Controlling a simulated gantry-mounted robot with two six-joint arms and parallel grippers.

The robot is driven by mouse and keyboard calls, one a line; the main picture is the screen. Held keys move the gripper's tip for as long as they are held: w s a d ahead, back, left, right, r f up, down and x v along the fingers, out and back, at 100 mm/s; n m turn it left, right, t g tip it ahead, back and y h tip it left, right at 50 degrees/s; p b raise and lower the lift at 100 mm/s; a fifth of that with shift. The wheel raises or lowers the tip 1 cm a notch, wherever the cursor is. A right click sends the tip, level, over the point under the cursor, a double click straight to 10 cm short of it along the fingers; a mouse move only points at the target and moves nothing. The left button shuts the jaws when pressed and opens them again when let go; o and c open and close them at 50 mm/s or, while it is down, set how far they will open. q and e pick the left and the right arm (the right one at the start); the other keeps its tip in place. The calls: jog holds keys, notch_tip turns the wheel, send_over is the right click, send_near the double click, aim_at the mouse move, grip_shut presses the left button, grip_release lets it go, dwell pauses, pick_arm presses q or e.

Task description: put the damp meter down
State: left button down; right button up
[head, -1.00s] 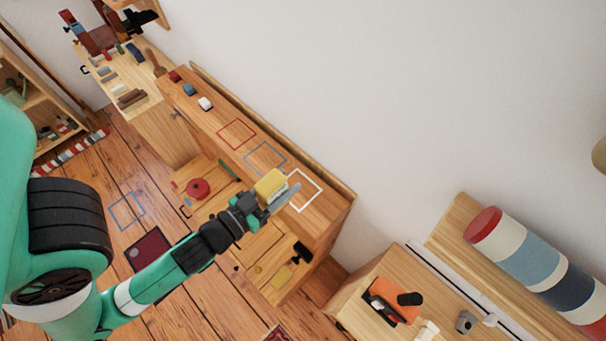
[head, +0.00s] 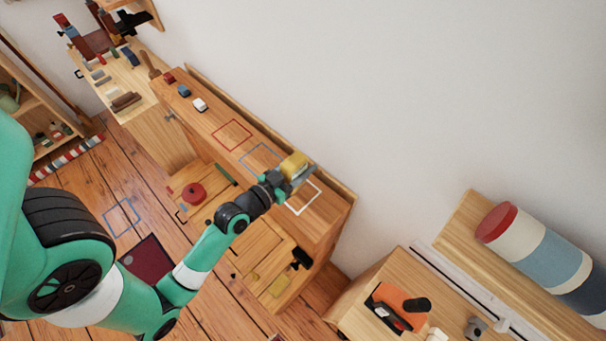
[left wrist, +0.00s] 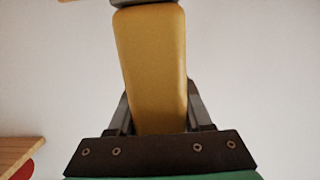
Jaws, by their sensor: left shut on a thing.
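The damp meter (head: 295,163) is a yellow block with a grey end. My left gripper (head: 287,178) is shut on it above the wooden cabinet top (head: 217,122), near the white square outline (head: 304,197) and the blue square outline (head: 263,157). In the left wrist view the yellow meter body (left wrist: 151,65) stands between the dark fingers, with its grey end at the top edge. I cannot tell how far the meter is above the surface. My right gripper is not in view.
A red square outline (head: 232,135) lies further left on the top. Small red, blue and white blocks (head: 200,104) sit at its far end. A wall stands behind. A bench with an orange tool (head: 397,306) and a striped roll (head: 540,250) are at right.

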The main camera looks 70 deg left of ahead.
aim_at(303, 171)
pick_arm(q)
jog(key=f+b, duration=0.3)
jog(key=shift+w+a+f, duration=0.25)
jog(key=shift+a, duration=0.05)
jog(key=shift+f, duration=0.35)
jog(key=shift+r, duration=0.25)
jog(key=shift+f, duration=0.25)
jog(key=shift+c, duration=1.6)
grip_release()
jog(key=shift+r, duration=0.1)
